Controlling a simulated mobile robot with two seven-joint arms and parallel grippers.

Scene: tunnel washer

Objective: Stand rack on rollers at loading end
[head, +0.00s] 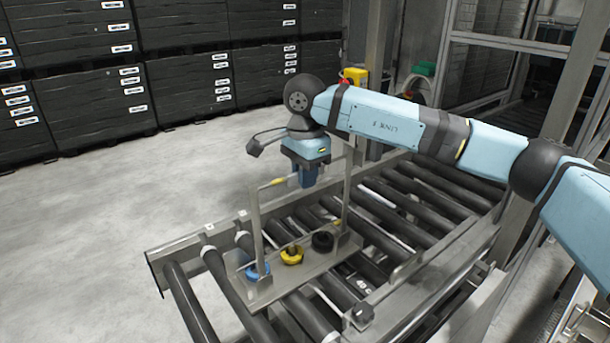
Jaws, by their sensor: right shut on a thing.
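The rack (306,279) is a grey metal tray with a tall handle frame, upright over the dark rollers (189,303) of the conveyor's near left part. A blue ring part (256,270), a yellow one (292,255) and a black one (322,241) sit in it in a row. My right gripper (307,180) points down and is shut on the top bar of the rack's handle. Its fingertips are partly hidden. I cannot tell whether the rack's base touches the rollers or hangs just above them. My left gripper is out of view.
A metal side rail (195,243) and end plate bound the conveyor at left. More rollers run back right towards a framed machine opening. A yellow box (354,77) and a green item (424,69) stand behind my arm. Stacked black crates (90,90) line the back; the left floor is clear.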

